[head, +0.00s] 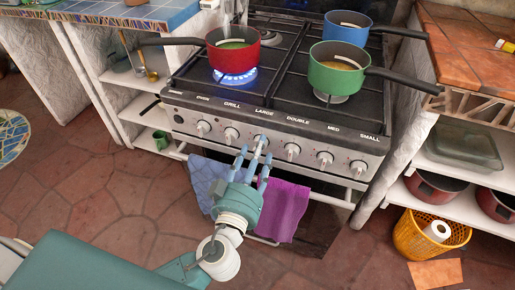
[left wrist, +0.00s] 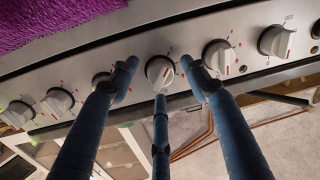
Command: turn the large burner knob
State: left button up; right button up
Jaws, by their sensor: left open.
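The stove's control panel (head: 276,147) carries a row of several light knobs under printed labels. The large burner knob (head: 260,141) is below the word LARGE, and it shows in the left wrist view (left wrist: 160,71) as a round light knob with a red mark. My left gripper (head: 255,154) is open in front of this knob. In the left wrist view its three blue fingers (left wrist: 160,80) spread around the knob's outline, with nothing held. Whether the fingers touch the knob cannot be told. My right gripper is not in view.
A red pot (head: 232,50) sits over a lit blue flame. A green pot (head: 337,68) and a blue pot (head: 347,28) stand at the right. A blue towel (head: 205,180) and a purple towel (head: 286,208) hang below the panel. Neighbouring knobs flank the fingers closely.

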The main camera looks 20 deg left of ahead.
pick_arm(q)
jog(key=shift+w, duration=0.25)
jog(key=c, duration=1.1)
jog(key=shift+c, duration=0.2)
jog(key=shift+f, duration=0.1)
